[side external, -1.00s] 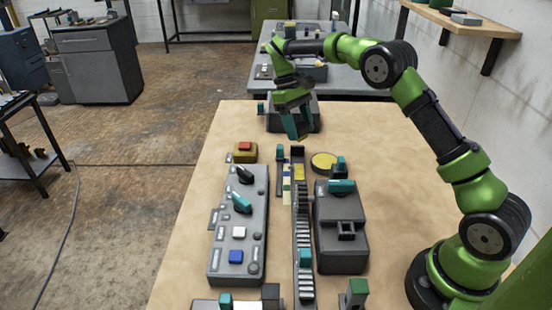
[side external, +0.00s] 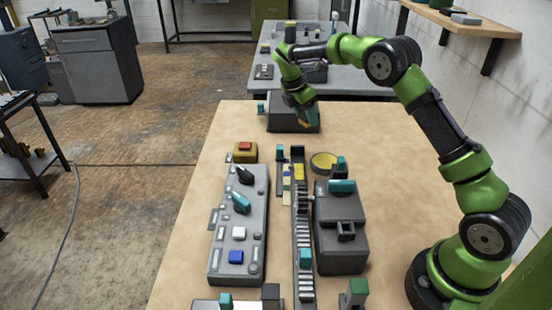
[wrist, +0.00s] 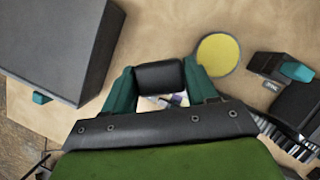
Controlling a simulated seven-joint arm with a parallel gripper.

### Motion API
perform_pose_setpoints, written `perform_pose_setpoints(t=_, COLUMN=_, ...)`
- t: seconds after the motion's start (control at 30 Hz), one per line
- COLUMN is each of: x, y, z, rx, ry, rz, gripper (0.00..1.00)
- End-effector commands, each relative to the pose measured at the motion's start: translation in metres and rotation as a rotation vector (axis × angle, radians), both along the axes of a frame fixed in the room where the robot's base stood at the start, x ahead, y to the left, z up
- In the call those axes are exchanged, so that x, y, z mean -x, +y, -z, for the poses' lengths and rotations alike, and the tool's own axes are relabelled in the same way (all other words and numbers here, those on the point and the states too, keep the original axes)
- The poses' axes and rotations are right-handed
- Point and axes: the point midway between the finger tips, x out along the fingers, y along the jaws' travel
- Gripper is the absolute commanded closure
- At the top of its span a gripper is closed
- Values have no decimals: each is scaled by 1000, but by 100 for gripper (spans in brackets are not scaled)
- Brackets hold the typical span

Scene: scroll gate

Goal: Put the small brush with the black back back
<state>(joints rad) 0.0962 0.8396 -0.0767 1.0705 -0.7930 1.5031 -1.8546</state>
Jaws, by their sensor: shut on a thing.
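My gripper (wrist: 160,88) has its two teal fingers shut on a small black-backed block, which looks like the brush (wrist: 160,75). The black back faces the wrist camera, so any bristles are hidden. In the side external view my gripper (side external: 303,108) is raised at the far end of the table, near the dark grey box (side external: 283,124). The brush cannot be made out clearly there. In the wrist view the grey box (wrist: 50,40) lies to the left of the brush, apart from it.
A round yellow-topped dish (side external: 323,160) lies nearby; it also shows in the wrist view (wrist: 218,55). A grey control panel (side external: 238,225), a ribbed track (side external: 303,230) and a grey block (side external: 341,245) fill the nearer table. The right side of the wooden table (side external: 400,190) is clear.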

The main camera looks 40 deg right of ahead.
Motion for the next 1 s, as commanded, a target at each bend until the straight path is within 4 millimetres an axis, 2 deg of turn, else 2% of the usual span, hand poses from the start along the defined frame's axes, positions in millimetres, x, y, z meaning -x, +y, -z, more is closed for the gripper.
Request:
perform_pose_setpoints(t=0.1, x=-7, y=-4, z=0, rx=-1, ry=-1, rz=-138, gripper=71)
perform_pose_setpoints(t=0.2, x=-9, y=-4, z=9, rx=-2, ry=2, rz=-187, gripper=71)
perform_pose_setpoints(t=0.43, x=-9, y=-4, z=51, rx=-2, ry=3, rz=-193, gripper=71)
perform_pose_setpoints(t=0.67, x=-9, y=-4, z=70, rx=-2, ry=1, rz=-189, gripper=71)
perform_pose_setpoints(t=0.83, x=-8, y=-4, z=95, rx=-3, ry=3, rz=-189, gripper=71)
perform_pose_setpoints(t=1.0, x=-9, y=-4, z=100, rx=-1, ry=-2, rz=-188, gripper=71)
